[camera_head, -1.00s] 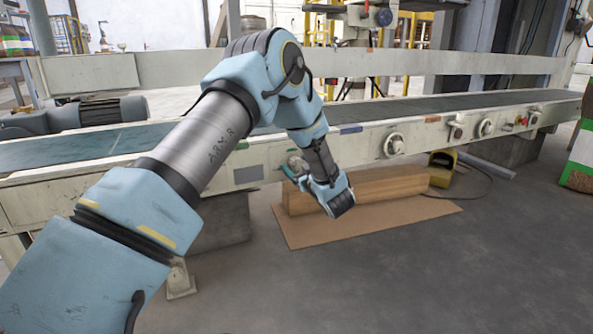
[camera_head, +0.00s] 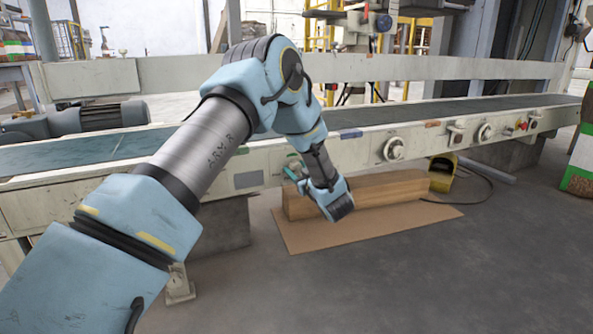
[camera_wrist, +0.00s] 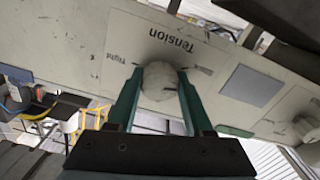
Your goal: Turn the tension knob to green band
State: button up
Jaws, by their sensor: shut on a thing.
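In the wrist view the tension knob (camera_wrist: 159,84) is a pale round knob on a cream panel, with "Tension" printed above it and "Tight" to its upper left. My gripper (camera_wrist: 158,76) has its two green fingers on either side of the knob and is shut on it. Short dark marks lie on the panel beside the knob. I cannot make out a green band or a pointer at the knob. In the head view my gripper (camera_head: 295,169) is at the conveyor's front rail (camera_head: 355,152), and the knob is hidden there.
Other round dials (camera_head: 393,148) sit farther right along the rail. A wooden beam (camera_head: 385,190) lies on a cardboard sheet (camera_head: 330,236) below my gripper. A yellow foot pedal (camera_head: 443,170) stands at its right end. The floor in front is clear.

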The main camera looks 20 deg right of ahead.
grip_shut()
jog(key=shift+r+p, duration=0.15)
jog(key=shift+p, duration=0.45)
jog(key=m+p, duration=0.3)
jog(key=p, duration=0.1)
jog(key=shift+s+r+p, duration=0.1)
jog(key=shift+r+p, duration=0.05)
jog(key=shift+p, duration=0.2)
jog(key=m+p, duration=0.2)
jog(key=p, duration=0.1)
jog(key=shift+m+p, duration=0.3)
jog(key=shift+m, duration=0.1)
jog(key=m+p, duration=0.3)
jog(key=shift+m, duration=0.3)
jog(key=m+p, duration=0.2)
jog(key=m, duration=0.1)
jog(key=m+p, duration=0.1)
jog(key=m, duration=0.1)
jog(key=shift+f, duration=0.3)
jog(key=m+p, duration=0.1)
jog(key=m, duration=0.5)
jog(key=shift+f+p, duration=0.1)
jog(key=shift+p, duration=0.3)
jog(key=shift+a, duration=0.1)
